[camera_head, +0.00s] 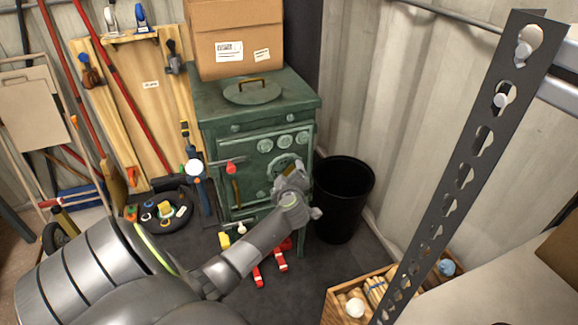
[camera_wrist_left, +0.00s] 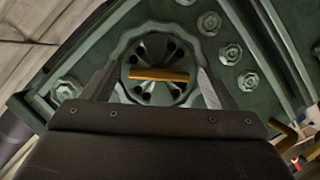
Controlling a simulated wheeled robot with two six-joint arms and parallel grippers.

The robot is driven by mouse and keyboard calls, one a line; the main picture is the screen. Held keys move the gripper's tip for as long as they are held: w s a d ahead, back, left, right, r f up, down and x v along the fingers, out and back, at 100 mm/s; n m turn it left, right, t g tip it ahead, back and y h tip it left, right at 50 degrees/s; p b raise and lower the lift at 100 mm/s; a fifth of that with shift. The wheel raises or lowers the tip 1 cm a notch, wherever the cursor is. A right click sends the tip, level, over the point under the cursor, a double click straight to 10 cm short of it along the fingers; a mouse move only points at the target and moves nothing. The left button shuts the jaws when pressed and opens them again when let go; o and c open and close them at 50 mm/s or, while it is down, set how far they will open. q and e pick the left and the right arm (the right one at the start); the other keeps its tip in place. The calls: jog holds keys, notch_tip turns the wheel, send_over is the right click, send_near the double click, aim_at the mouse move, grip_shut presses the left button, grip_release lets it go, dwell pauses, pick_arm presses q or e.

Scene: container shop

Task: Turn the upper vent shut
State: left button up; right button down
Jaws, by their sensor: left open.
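The green stove (camera_head: 222,130) stands against the wall, with a round vent on the right of its front. In the left wrist view the vent (camera_wrist_left: 157,92) is a round plate with dark holes and a brass bar handle (camera_wrist_left: 158,74) across it, lying nearly level in the picture. My left gripper (camera_wrist_left: 155,85) is open, its two fingers either side of the vent, with the handle between them and apart from both. In the head view my left gripper (camera_head: 290,178) covers part of the vent. My right gripper is not in view.
A cardboard box (camera_head: 235,35) sits on the stove top behind a round lid (camera_head: 252,92). A black bin (camera_head: 343,198) stands close on the stove's right. A wooden crate (camera_head: 335,305) and a perforated metal upright (camera_head: 470,165) are at the right.

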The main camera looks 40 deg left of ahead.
pick_arm(q)
jog(key=shift+w+a, duration=0.1)
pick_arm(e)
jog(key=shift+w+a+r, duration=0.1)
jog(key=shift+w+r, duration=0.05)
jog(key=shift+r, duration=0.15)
pick_arm(q)
jog(key=c, duration=1)
